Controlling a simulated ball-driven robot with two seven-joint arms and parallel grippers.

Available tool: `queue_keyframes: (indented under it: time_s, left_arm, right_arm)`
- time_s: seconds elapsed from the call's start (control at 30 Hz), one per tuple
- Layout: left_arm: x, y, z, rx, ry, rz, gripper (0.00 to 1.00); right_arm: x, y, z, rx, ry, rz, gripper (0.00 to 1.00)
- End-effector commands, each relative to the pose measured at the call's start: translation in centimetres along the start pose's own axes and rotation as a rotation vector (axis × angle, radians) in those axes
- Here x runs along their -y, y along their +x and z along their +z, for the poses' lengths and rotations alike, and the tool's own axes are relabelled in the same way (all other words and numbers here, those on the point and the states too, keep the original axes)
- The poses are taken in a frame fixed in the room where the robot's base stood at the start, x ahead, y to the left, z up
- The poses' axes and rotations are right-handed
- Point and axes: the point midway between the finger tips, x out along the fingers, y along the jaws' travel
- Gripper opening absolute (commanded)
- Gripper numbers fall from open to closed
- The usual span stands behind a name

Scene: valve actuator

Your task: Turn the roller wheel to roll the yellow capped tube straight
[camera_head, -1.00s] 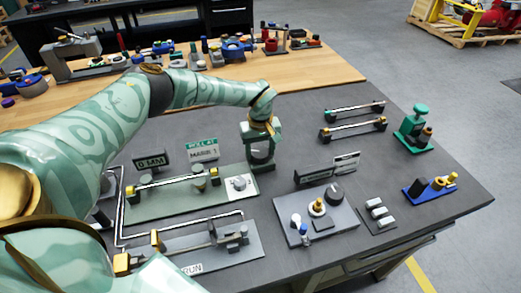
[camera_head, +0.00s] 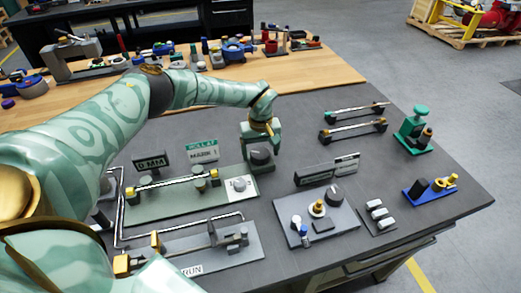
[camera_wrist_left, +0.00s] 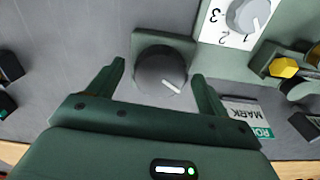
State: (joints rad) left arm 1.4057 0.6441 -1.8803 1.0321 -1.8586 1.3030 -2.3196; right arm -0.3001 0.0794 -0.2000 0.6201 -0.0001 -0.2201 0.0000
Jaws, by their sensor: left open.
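The roller wheel, a grey knob (camera_head: 262,156) with a white line, sits on a green base at the back right corner of the green fixture. In the left wrist view the knob (camera_wrist_left: 160,72) lies between the fingertips, its line pointing to lower right. My left gripper (camera_head: 262,137) is open above the knob and seems clear of it. The yellow capped tube (camera_head: 168,182) lies along the green fixture plate (camera_head: 160,207). A white dial plate (camera_wrist_left: 222,30) with numbers and a grey pointer knob shows beside it. My right gripper is not in view.
A sign reading ROLL AT MARK 1 (camera_head: 203,150) and a 0 MM sign (camera_head: 151,162) stand behind the fixture. A grey panel with knobs (camera_head: 318,222) is at the right. Bare dark table lies between them.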

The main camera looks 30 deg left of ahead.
Motion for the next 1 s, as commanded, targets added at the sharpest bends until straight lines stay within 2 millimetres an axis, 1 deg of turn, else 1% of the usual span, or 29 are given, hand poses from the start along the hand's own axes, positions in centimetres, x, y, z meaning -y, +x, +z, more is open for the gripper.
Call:
queue_keyframes:
  time_s: [0.07, 0.17, 0.27, 0.4, 0.5, 0.6, 0.7, 0.8, 1.0]
  left_arm:
    - [0.0, -0.7, -0.1, -0.001, 0.000, 0.002, 0.79]
    - [0.0, -2.4, -0.1, -0.002, -0.001, 0.003, 0.79]
    - [-0.1, -4.9, -0.1, -0.003, 0.000, 0.004, 0.79]
    - [0.0, -8.9, -0.1, -0.005, 0.000, 0.004, 0.79]
    - [0.0, -11.5, -0.1, -0.005, 0.000, 0.004, 0.79]
    - [0.0, -13.6, -0.1, -0.004, 0.000, 0.003, 0.79]
    - [0.0, -15.1, -0.1, -0.003, 0.000, 0.002, 0.79]
    - [0.0, -15.9, -0.1, -0.002, -0.001, 0.002, 0.79]
    - [0.0, -16.3, -0.1, -0.001, 0.000, 0.001, 0.79]
  right_arm:
    - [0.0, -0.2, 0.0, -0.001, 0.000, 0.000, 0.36]
    - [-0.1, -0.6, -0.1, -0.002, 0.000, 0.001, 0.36]
    - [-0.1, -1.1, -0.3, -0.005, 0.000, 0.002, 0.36]
    - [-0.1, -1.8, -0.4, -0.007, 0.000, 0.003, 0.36]
    - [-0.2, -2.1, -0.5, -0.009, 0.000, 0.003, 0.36]
    - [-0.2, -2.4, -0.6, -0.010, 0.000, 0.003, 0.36]
    - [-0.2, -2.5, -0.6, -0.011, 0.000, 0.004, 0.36]
    - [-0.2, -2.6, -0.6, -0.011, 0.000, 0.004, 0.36]
    - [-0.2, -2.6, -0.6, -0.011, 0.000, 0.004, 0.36]
